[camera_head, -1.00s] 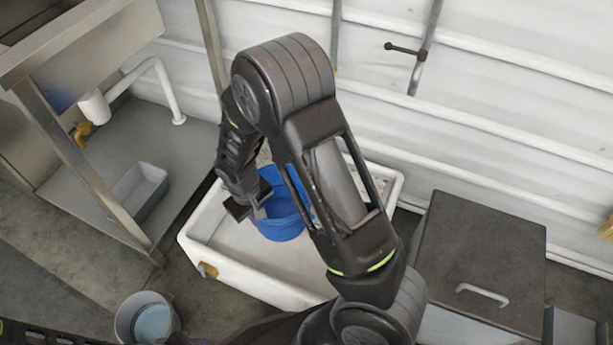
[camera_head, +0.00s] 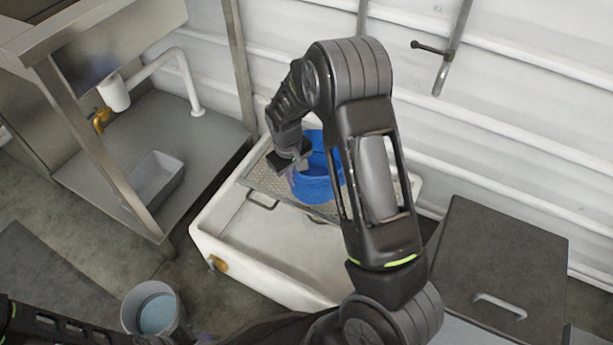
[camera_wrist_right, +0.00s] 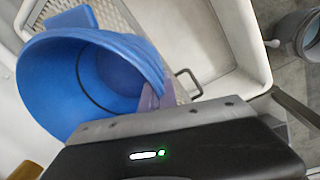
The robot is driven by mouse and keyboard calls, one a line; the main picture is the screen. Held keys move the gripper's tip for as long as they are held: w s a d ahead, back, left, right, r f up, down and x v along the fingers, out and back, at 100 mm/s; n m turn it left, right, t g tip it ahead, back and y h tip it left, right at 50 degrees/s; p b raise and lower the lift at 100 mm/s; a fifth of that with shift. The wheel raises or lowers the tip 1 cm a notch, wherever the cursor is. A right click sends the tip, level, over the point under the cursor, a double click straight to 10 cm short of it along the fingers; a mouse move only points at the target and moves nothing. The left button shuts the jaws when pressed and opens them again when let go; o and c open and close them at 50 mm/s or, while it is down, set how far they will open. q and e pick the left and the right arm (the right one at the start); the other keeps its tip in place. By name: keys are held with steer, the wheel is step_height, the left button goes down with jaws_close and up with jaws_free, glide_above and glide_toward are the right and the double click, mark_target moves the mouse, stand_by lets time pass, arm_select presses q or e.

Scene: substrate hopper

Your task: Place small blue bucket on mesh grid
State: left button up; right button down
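The small blue bucket (camera_head: 313,178) is at the back part of the white tub, over the mesh grid (camera_head: 262,180). My right gripper (camera_head: 294,166) is at the bucket's left rim and appears shut on it. In the right wrist view the bucket (camera_wrist_right: 85,80) is tilted in the picture, with a finger at its rim (camera_wrist_right: 150,97), and the mesh grid (camera_wrist_right: 125,25) lies behind it. I cannot tell whether the bucket's bottom touches the grid. My left arm shows at the lower left edge, but its gripper is not in view.
The white tub (camera_head: 225,235) has an open front part. A grey bucket with bluish contents (camera_head: 152,308) stands on the floor at front left. A steel sink frame (camera_head: 100,150) with a grey tray (camera_head: 152,180) is left. A dark-lidded box (camera_head: 500,265) stands right.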

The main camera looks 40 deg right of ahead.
steer(key=b, duration=0.1)
glide_toward(306, 173)
steer(key=shift+s+a+f, duration=0.1)
steer(key=shift+s+a, duration=0.2)
steer(key=shift+s, duration=0.25)
steer(key=shift+s+a+f, duration=0.15)
steer(key=shift+s+a, duration=0.15)
steer(key=shift+s, duration=0.2)
steer(key=shift+w+d+f+b, duration=0.15)
steer(key=shift+d+f+b, duration=0.1)
steer(key=shift+f+b, duration=0.35)
steer(key=shift+f, duration=0.4)
step_height(306, 173, down, 5)
steer(key=shift+r+b, duration=0.1)
steer(key=shift+b, duration=1)
steer(key=shift+w+d, duration=0.1)
steer(key=shift+d, duration=0.05)
